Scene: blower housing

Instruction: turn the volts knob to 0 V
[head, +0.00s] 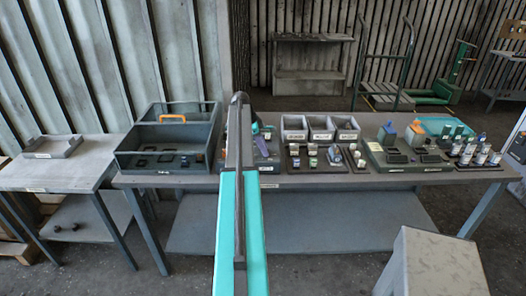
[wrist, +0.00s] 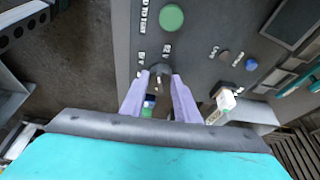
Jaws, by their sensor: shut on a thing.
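In the wrist view a dark grey panel (wrist: 200,85) fills the middle and right. A small dark round knob (wrist: 159,69) sits on it, below a green round button (wrist: 172,17). Small white labels stand around the knob, too small to read for certain. My gripper (wrist: 160,79) has its two pale purple fingers shut on the knob, one at each side. The fingers partly hide the knob, and I cannot tell where its pointer stands. In the head view my own arm hides most of the panel area.
A small brown knob (wrist: 225,55) and a blue button (wrist: 251,64) sit on the panel to the right. In the head view, the bench (head: 300,182) carries a grey open box (head: 124,160) at left, three bins (head: 320,134) and a green tray (head: 410,165) at right.

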